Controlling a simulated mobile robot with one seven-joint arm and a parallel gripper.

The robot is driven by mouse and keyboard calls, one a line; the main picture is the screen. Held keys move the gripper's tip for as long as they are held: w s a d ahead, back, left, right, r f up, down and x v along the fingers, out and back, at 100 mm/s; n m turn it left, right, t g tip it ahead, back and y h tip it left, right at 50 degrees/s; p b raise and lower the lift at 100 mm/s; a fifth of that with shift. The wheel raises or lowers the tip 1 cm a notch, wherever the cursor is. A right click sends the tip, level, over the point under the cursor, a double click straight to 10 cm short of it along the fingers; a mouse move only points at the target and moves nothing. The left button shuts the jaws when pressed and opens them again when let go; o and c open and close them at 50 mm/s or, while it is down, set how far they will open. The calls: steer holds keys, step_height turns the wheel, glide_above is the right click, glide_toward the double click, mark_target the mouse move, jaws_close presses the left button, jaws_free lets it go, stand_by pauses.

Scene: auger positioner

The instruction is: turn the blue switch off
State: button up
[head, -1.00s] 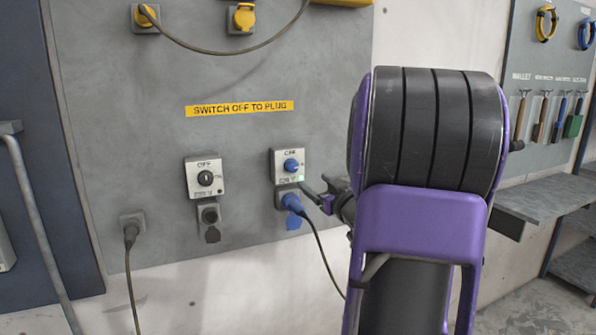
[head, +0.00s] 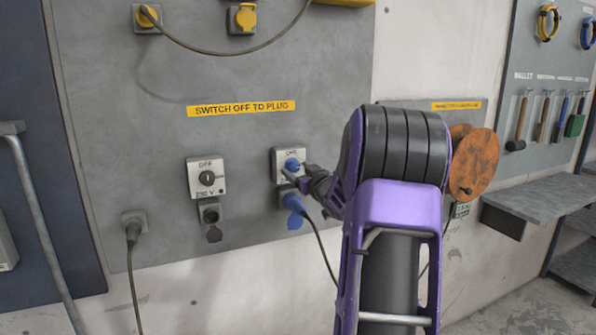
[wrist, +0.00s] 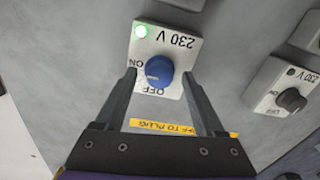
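The blue switch (head: 292,164) is a round knob on a white box on the grey wall panel. In the wrist view the blue switch (wrist: 159,71) appears upside down, with ON to its left and OFF below it. A pale mark on the knob faces roughly toward ON. A green lamp (wrist: 142,31) on its box is lit. My gripper (wrist: 159,76) is open, one finger on either side of the knob with visible gaps. I cannot tell whether the tips reach around the knob in depth. In the head view my gripper (head: 300,178) is at the box's lower right.
A second box with a black switch (head: 207,178) is to the left. A yellow SWITCH OFF TO PLUG label (head: 241,108) is above. An orange disc (head: 474,163) and a shelf (head: 535,190) are to the right.

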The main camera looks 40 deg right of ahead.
jaws_close()
steer(key=shift+n+b, duration=0.4)
steer(key=shift+b, duration=0.15)
steer(key=n+b, duration=0.3)
steer(key=shift+f, duration=0.15)
steer(key=n+b, duration=0.4)
steer(key=n, duration=0.4)
steer(key=n+b, duration=0.1)
steer(key=shift+r+n, duration=0.25)
steer(key=shift+n, duration=0.05)
steer(key=n, duration=0.4)
steer(key=shift+g, duration=0.3)
